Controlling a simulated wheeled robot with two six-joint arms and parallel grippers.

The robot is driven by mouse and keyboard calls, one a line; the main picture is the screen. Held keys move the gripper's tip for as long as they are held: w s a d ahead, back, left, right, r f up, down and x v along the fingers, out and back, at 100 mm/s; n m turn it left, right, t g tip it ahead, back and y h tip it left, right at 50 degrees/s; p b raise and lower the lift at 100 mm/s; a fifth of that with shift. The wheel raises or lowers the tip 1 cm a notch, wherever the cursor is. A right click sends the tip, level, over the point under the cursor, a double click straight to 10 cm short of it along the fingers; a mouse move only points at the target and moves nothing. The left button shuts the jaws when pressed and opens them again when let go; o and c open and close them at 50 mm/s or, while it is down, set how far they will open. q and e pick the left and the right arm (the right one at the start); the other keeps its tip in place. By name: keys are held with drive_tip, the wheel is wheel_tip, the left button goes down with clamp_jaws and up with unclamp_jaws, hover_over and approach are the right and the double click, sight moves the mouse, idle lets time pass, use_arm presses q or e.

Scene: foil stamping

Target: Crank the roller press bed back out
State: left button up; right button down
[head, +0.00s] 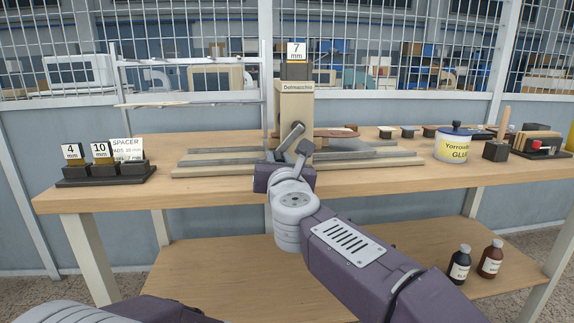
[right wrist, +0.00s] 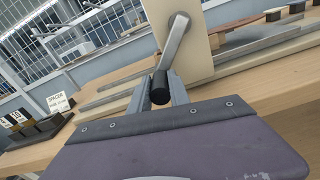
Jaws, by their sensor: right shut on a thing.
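The roller press (head: 296,108) stands on the bench with a "7 mm" block on top. Its flat bed (head: 368,154) lies along metal rails and shows to the right of the press body, with a brown piece (head: 330,132) on it. The crank (right wrist: 175,45) is a metal arm on the press's near face, ending in a dark handle (right wrist: 160,88). My right gripper (right wrist: 161,92) is shut on this handle, with a finger on each side. In the head view, my right gripper (head: 297,152) partly hides the crank. My left gripper is out of view.
A spacer rack (head: 105,176) with 4 mm and 10 mm blocks stands at the left. A glue pot (head: 456,145), a dark block with a wooden handle (head: 496,150) and small dark blocks stand at the right. Two bottles (head: 460,264) stand on the lower shelf.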

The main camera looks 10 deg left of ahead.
drive_tip(key=r+m, duration=0.1)
drive_tip(key=a+r+m, duration=0.1)
drive_tip(key=m, duration=0.1)
drive_tip(key=a+r+m, duration=0.1)
drive_tip(key=shift+s+m+p, duration=0.3)
drive_tip(key=shift+s+p, duration=0.05)
drive_tip(key=shift+w+d+r+m+p, duration=0.4)
drive_tip(key=shift+d+r+m, duration=1.1)
drive_tip(key=shift+m, duration=2.15)
drive_tip(key=shift+w+d+r+m+p, duration=0.4)
drive_tip(key=shift+d+r+m, duration=0.3)
drive_tip(key=shift+r+m, duration=2.25)
drive_tip(key=shift+w+d+r+m+p, duration=0.4)
drive_tip(key=shift+d+r+m, duration=0.7)
drive_tip(key=shift+m, duration=3.3)
drive_tip(key=shift+s, duration=0.1)
drive_tip(key=shift+f, duration=0.1)
drive_tip(key=c, duration=1.2)
unclamp_jaws()
drive_tip(key=shift+d, duration=0.1)
drive_tip(key=shift+c, duration=0.2)
